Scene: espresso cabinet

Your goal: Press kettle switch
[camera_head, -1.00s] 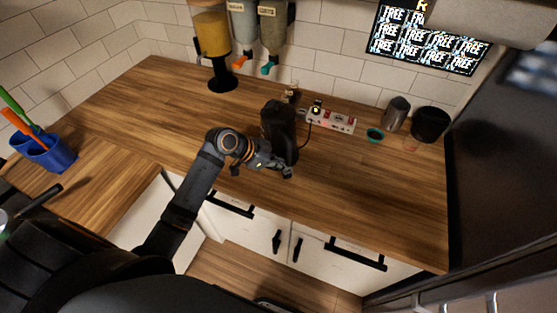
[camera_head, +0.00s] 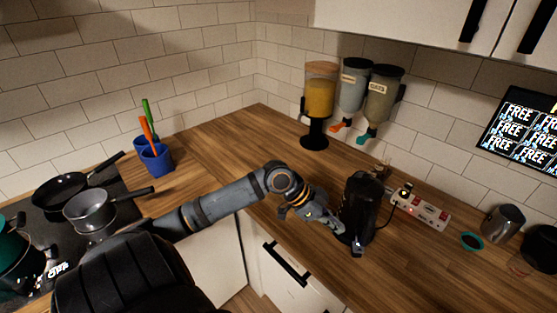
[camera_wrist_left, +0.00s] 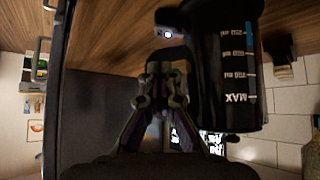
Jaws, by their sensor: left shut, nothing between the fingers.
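The black kettle (camera_head: 361,205) stands upright on the wooden counter. A small switch (camera_head: 357,247) sticks out low at its near side; in the left wrist view a switch with a small bluish light (camera_wrist_left: 168,33) shows past the fingertips. My left gripper (camera_head: 338,226) is shut and empty, low at the kettle's left side. In the left wrist view the shut fingers (camera_wrist_left: 166,68) point toward the switch with a gap, and the kettle body (camera_wrist_left: 235,75) with its level marks is close on the right. My right gripper is not in view.
A power strip (camera_head: 420,210) with a cord lies right of the kettle. Dispensers (camera_head: 380,95) stand behind it. A metal cup (camera_head: 502,223) and a teal ring (camera_head: 472,241) are at right. A blue utensil cup (camera_head: 153,158) and pans (camera_head: 100,208) are at left.

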